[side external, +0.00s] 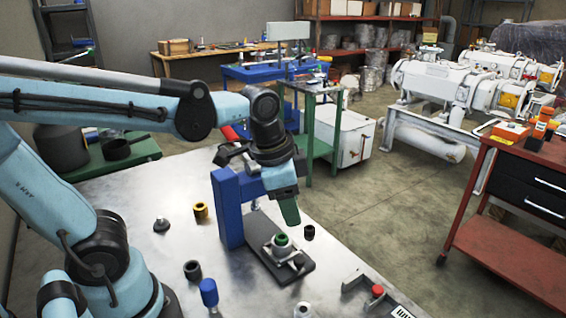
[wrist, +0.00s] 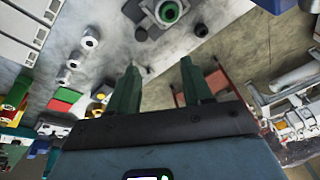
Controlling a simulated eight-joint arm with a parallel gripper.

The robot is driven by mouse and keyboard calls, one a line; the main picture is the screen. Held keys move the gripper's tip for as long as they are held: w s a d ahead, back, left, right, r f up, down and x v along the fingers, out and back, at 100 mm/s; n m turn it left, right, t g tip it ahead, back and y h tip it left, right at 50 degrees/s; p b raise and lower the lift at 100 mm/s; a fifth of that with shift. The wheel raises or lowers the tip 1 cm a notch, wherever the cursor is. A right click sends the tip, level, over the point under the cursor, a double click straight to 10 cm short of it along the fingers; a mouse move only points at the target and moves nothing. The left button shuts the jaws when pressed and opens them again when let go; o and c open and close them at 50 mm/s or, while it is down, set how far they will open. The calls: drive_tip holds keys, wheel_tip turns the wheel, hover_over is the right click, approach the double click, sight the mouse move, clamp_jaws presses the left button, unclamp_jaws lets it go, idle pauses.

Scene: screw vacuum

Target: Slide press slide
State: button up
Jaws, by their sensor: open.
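A blue press frame (side external: 230,205) stands on the metal table. At its foot is a dark base plate (side external: 296,273) carrying a grey metal slide piece (side external: 291,258) with a green-ringed round part (side external: 282,240) on top. The green-ringed part also shows at the top of the wrist view (wrist: 168,12), beyond my fingertips. My gripper (side external: 290,212) points down in front of the blue frame, above and apart from the green-ringed part. In the wrist view its two green fingers (wrist: 158,72) are spread with nothing between them. My wrist hides part of the frame's top.
Small parts stand around the press: a brass ring (side external: 201,211), a black ring (side external: 193,270), a blue-topped piece (side external: 209,292), a grey cone-like piece (side external: 161,225) and a black cup (side external: 309,232). A red-knobbed item (side external: 377,291) lies near the table's right edge.

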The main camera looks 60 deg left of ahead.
sight(299, 259)
drive_tip(key=shift+w+d+f+m+g, duration=0.15)
drive_tip(key=shift+d+f+m+g, duration=0.5)
drive_tip(key=shift+f, duration=1.3)
drive_tip(key=shift+w+d+f+m+g, duration=0.3)
drive_tip(key=shift+f+m, duration=0.6)
drive_tip(key=shift+f, duration=1.05)
drive_tip(key=shift+d+f+m+g, duration=0.35)
drive_tip(key=shift+f+m+g, duration=0.3)
drive_tip(key=shift+f, duration=1.3)
drive_tip(key=shift+c, duration=0.5)
clamp_jaws()
drive_tip(key=shift+a, duration=0.15)
